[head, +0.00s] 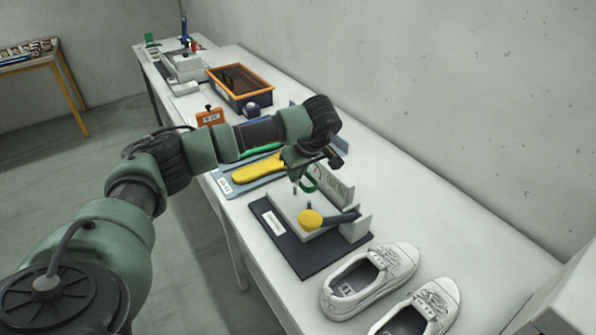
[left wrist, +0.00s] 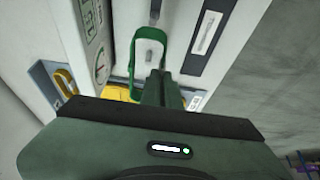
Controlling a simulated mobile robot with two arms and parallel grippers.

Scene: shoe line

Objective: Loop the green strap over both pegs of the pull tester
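My left gripper (head: 306,173) is above the tester, pointing down, shut on the green strap (head: 309,184). In the left wrist view the strap (left wrist: 149,34) is an open loop hanging from the fingers (left wrist: 160,92). One peg (left wrist: 154,12) shows beyond the loop and another (left wrist: 150,57) appears within its outline. I cannot tell whether the strap is around it or above it. My right gripper is out of view.
Yellow and green insoles (head: 257,168) lie on a blue tray (head: 231,187) behind the tester. White shoes (head: 370,279) stand in front of it. An orange-rimmed bin (head: 240,84) is farther back. The wall runs along the table's right side.

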